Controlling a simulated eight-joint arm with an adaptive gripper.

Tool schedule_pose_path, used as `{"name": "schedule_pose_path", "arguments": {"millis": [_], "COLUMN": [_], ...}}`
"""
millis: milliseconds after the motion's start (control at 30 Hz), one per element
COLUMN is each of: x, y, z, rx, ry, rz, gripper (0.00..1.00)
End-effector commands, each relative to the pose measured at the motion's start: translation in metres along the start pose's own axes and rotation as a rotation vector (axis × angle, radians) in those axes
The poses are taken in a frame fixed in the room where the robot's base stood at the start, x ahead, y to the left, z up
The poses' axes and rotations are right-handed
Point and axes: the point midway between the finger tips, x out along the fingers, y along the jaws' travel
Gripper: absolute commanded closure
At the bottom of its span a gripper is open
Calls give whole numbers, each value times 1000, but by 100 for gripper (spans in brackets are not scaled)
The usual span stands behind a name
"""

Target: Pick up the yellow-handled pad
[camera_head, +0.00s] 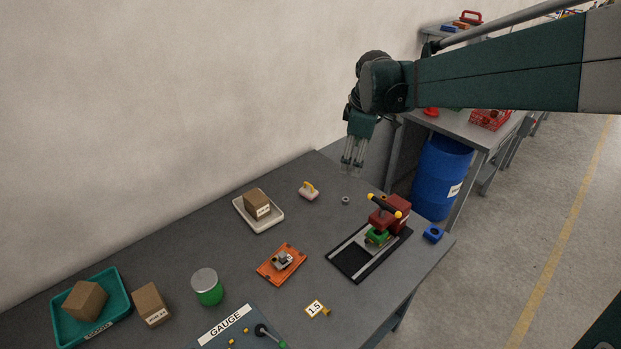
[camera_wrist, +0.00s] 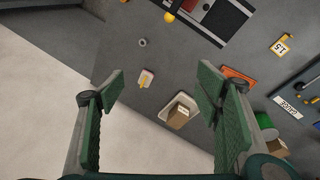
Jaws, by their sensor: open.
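The yellow-handled pad (camera_head: 309,191) is a small pale pinkish block with a yellow handle on top. It sits on the grey table near its back edge, to the right of a white tray. It also shows in the wrist view (camera_wrist: 145,79), between the fingers and beyond them. My gripper (camera_head: 352,169) hangs above the far end of the table, pointing down, up and to the right of the pad in the head view. In the wrist view my gripper (camera_wrist: 163,88) has its two green-padded fingers wide apart with nothing between them. It is well clear of the pad.
The white tray (camera_head: 273,225) holds a brown box (camera_head: 257,204). A small grey nut (camera_head: 346,200) lies right of the pad. A dark red press (camera_head: 391,212) on a black base stands farther right. An orange tray (camera_head: 265,267) lies nearer. Bare table surrounds the pad.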

Motion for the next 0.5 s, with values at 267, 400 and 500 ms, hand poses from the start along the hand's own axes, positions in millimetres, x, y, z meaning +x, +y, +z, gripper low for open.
{"name": "schedule_pose_path", "arguments": {"millis": [267, 400, 500], "x": [40, 62, 78], "y": [28, 39, 46], "z": [-32, -48, -59], "rx": [-163, -245, -304], "ry": [-11, -15, -17], "rz": [-43, -66, -83], "gripper": [36, 36, 36]}}
